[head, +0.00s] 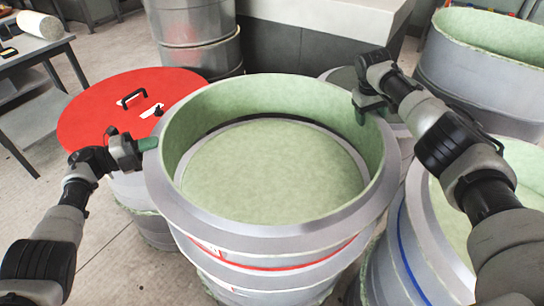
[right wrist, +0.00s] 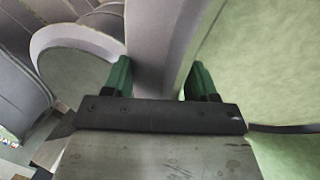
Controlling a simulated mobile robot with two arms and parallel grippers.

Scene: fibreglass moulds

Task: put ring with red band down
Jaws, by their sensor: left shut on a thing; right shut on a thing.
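The ring with the red band (head: 275,238) is a wide grey ring with a pale green inner wall, in the middle of the head view. The red band runs around its outside, below the front of the flange. My left gripper (head: 147,144) is shut on its left rim. My right gripper (head: 369,105) is shut on its far right rim. In the right wrist view the rim (right wrist: 162,50) passes between the green fingers. A round green surface with a grey edge shows down inside the ring. I cannot tell whether the ring touches what is below it.
A red round lid (head: 95,100) with a black handle lies on a mould at the left. A mould with a blue band (head: 410,255) stands close at the right, with another large mould (head: 480,65) behind. Metal drums (head: 197,25) stand behind. A table (head: 30,45) is at far left.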

